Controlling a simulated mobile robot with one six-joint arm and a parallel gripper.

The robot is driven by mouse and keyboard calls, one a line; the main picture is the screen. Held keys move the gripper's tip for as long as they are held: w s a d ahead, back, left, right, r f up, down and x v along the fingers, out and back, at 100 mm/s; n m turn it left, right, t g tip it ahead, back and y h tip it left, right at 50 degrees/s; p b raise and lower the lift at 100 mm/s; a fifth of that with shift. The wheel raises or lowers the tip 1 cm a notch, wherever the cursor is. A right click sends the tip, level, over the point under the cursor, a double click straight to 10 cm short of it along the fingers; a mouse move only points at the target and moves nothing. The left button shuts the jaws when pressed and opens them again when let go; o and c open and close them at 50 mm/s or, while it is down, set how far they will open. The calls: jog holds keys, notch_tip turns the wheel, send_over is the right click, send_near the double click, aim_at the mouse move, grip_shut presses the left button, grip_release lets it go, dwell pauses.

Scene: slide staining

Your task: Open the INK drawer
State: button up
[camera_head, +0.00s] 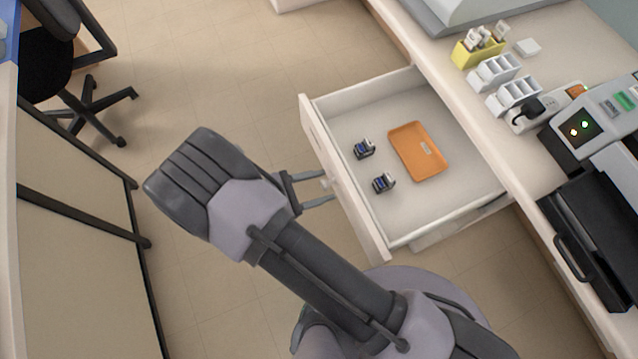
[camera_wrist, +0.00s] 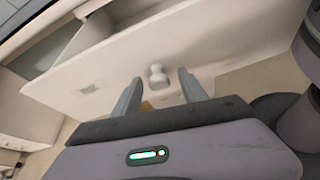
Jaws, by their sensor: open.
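The drawer (camera_head: 350,110) stands pulled out from under the counter. It holds an orange tray (camera_head: 418,151) and two small dark blue-and-black items (camera_head: 363,149). Its front panel (camera_wrist: 215,42) faces my gripper and bears a pale round knob (camera_wrist: 158,76). A small label (camera_wrist: 91,89) sits on the panel, too blurred to read. My gripper (camera_head: 330,187) is open, just in front of the panel. In the wrist view the knob lies beyond and between the two fingertips (camera_wrist: 160,80), with no finger seen closed on it.
A black chair (camera_head: 50,75) stands at the far left. The floor (camera_head: 215,80) in front of the drawer is clear.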

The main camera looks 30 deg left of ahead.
dwell(0.3)
jog(key=p+v, duration=0.3)
jog(key=v, duration=1.4)
jog(key=shift+s+p, duration=0.2)
jog(key=shift+p, duration=0.1)
jog(key=shift+a, duration=0.15)
